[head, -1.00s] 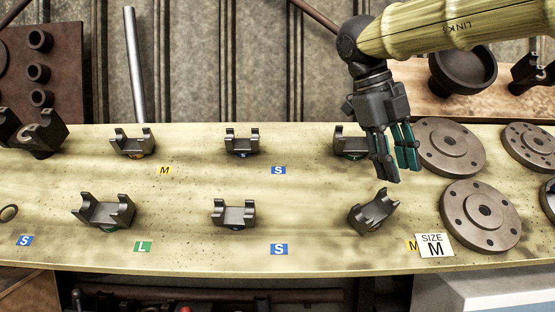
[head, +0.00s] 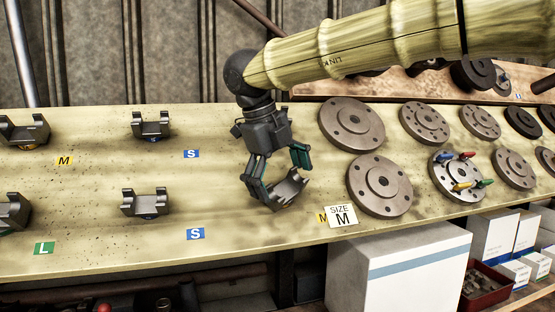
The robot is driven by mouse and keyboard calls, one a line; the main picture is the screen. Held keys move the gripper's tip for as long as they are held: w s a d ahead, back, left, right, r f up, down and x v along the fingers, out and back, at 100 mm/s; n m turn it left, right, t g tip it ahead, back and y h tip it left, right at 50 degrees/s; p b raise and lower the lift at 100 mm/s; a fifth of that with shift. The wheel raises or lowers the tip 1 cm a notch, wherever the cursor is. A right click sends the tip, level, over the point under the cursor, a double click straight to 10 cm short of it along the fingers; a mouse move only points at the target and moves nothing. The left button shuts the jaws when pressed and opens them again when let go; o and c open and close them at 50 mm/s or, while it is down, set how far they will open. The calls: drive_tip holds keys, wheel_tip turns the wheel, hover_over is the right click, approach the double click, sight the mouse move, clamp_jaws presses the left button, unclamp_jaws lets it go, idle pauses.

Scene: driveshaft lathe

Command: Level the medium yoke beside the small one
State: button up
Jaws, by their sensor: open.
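The medium yoke (head: 287,190) sits tilted near the front of the bench, left of the yellow M label (head: 322,217) and the SIZE M card (head: 342,216). My gripper (head: 278,177) is open and lowered around it, with one finger at its left and the other above its right side. I cannot tell whether the fingers touch it. A small yoke (head: 147,203) stands level to its left, by the front blue S label (head: 195,233). Another small yoke (head: 151,125) stands behind, by the rear S label (head: 192,154). The yoke behind my gripper is mostly hidden.
Flanges stand on the right, the nearest (head: 380,185) close to the medium yoke. More yokes stand at the left (head: 24,130), with an M label (head: 64,160) and a green L label (head: 44,248). Bare bench lies between the small and medium yokes.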

drive_tip(key=shift+x, duration=0.95)
drive_tip(key=shift+r, duration=0.1)
drive_tip(key=c, duration=2)
